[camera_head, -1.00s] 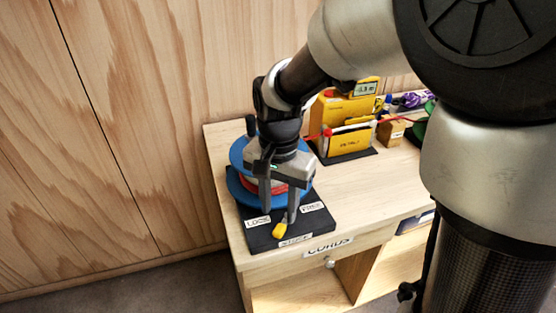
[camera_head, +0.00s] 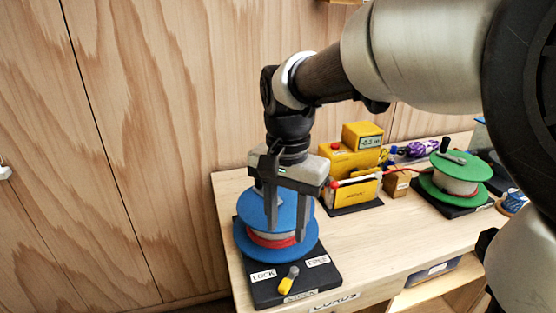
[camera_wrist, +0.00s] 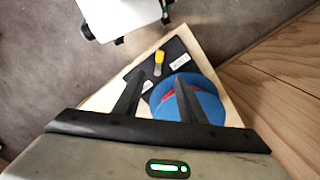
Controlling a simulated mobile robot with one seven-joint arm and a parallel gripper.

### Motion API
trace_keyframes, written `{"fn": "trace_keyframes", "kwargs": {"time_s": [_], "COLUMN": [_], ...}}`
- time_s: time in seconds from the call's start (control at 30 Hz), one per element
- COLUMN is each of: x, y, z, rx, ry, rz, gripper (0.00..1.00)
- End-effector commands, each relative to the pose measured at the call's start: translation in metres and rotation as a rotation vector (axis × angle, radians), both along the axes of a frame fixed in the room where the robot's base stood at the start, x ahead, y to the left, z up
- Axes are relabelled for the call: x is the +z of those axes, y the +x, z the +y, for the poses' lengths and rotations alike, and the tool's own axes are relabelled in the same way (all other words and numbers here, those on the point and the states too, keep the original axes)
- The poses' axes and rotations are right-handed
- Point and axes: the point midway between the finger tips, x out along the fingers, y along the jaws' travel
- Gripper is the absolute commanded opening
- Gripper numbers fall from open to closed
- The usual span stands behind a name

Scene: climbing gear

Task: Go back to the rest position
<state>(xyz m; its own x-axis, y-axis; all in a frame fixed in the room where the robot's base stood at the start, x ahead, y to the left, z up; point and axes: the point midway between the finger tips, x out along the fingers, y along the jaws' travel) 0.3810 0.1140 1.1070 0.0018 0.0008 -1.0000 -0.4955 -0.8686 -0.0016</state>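My gripper (camera_head: 286,230) hangs in front of the blue spool (camera_head: 262,247) in the head view, fingers pointing down and apart, with nothing seen between them. In the wrist view my gripper (camera_wrist: 158,112) also shows its two fingers spread. The blue spool (camera_wrist: 203,103) with red cord lies behind the right finger there. The spool sits on a black base with labels, one reading LOCK (camera_head: 263,275). A yellow-tipped lever (camera_head: 288,282) is at the base's front; it also shows in the wrist view (camera_wrist: 159,58), clear of the fingers.
A yellow device with a display (camera_head: 362,136) stands on the wooden table (camera_head: 385,235) behind. A green spool (camera_head: 460,170) with a crank is at the right. A purple rope bundle (camera_head: 422,149) lies at the back. Wooden wall panels stand close behind the table.

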Motion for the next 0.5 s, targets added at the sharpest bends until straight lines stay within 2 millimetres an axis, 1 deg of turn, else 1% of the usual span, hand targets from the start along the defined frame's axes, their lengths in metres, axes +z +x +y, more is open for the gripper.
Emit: {"fn": "trace_keyframes", "kwargs": {"time_s": [0.07, 0.17, 0.2, 0.3, 0.4, 0.5], "x": [0.014, 0.047, 0.063, 0.099, 0.125, 0.141], "y": [-0.004, -0.017, -0.025, -0.048, -0.072, -0.091], "z": [-0.007, -0.026, -0.036, -0.062, -0.084, -0.099], "rx": [0.017, 0.075, 0.109, 0.212, 0.314, 0.399], "ry": [0.006, 0.018, 0.02, 0.012, -0.018, -0.06], "rz": [-0.021, -0.084, -0.12, -0.223, -0.318, -0.396], "gripper": [0.38, 0.38, 0.38, 0.38, 0.38, 0.38]}}
